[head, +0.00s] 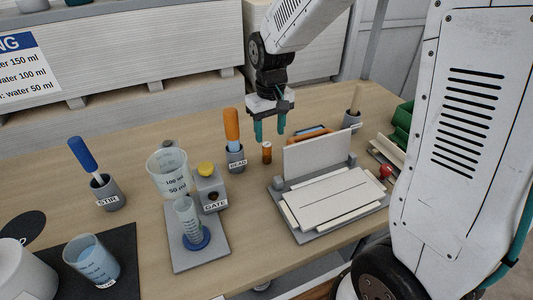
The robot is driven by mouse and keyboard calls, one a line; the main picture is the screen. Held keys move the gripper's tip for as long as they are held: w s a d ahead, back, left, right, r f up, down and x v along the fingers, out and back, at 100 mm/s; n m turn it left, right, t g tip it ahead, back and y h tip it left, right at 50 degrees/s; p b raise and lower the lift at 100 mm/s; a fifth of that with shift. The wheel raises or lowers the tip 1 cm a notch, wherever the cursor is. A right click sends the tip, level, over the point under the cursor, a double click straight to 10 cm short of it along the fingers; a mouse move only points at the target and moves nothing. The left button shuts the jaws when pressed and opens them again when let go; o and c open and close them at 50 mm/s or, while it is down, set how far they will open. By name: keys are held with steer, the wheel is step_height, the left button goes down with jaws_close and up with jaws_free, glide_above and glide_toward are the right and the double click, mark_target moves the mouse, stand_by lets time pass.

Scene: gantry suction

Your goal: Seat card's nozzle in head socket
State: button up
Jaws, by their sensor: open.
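My gripper (270,131) points down with its two teal fingers apart and nothing between them. It hangs over the back of the bench, above and near a small orange-brown cylinder (267,153). An orange-handled tool (232,125) stands in a grey cup (236,159) left of the gripper; the cup's label is too small to read surely. A blue-handled tool (83,153) stands tilted in a cup labelled STIR (108,197). A sign (22,68) at the left lists water amounts; its heading is cut off. I cannot tell which thing is the nozzle or the head socket.
A beaker (168,175), a GATE block (210,188) and a cylinder (190,222) stand left of centre. The bench's back left is clear.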

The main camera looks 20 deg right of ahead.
mark_target(267, 153)
steer(key=shift+w+f, duration=0.25)
steer(key=shift+f, duration=0.25)
steer(key=f, duration=0.7)
steer(key=shift+s+a+f, duration=0.2)
steer(key=shift+a+f, duration=0.05)
steer(key=shift+a, duration=0.1)
jaws_close()
